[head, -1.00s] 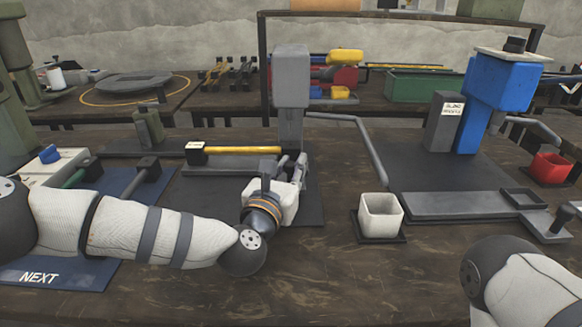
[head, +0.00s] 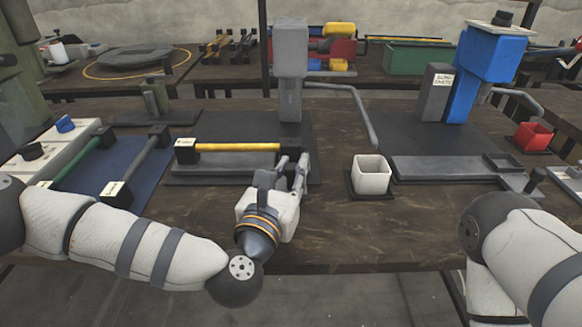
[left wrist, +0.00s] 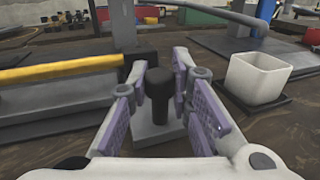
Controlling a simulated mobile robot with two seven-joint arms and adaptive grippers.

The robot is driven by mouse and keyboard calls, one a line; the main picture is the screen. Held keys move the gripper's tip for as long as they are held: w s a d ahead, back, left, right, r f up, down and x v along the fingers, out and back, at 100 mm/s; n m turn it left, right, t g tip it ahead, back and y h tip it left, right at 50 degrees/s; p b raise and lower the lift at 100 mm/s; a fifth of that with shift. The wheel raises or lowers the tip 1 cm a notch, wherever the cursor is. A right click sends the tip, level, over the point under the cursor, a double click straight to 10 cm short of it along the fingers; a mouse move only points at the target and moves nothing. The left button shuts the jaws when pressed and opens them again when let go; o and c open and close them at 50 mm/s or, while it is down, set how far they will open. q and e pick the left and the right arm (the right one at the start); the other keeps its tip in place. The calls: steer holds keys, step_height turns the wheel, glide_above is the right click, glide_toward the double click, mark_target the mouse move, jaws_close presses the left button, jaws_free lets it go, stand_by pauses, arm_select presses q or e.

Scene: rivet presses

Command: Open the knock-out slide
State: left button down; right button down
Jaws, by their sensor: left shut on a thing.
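My left gripper (head: 291,168) is at the front right corner of the grey press's (head: 290,60) base. In the left wrist view its purple-padded fingers (left wrist: 160,95) stand either side of a black upright knob (left wrist: 158,92), shut on it. The knob rises from a pale grey slide plate (left wrist: 158,130), which lies near the front of the base. In the head view the knob and plate are hidden by the gripper. My right gripper is out of view; only part of that arm shows at lower right.
A yellow bar (head: 235,147) lies left of my left gripper. A white cup (head: 371,175) stands to its right on a dark pad. A blue press (head: 485,65) and red bin (head: 533,136) are further right. Bare tabletop (head: 350,225) lies in front.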

arm_select(q)
steer(key=c, duration=1.4)
jaws_free()
steer(key=v, duration=1.2)
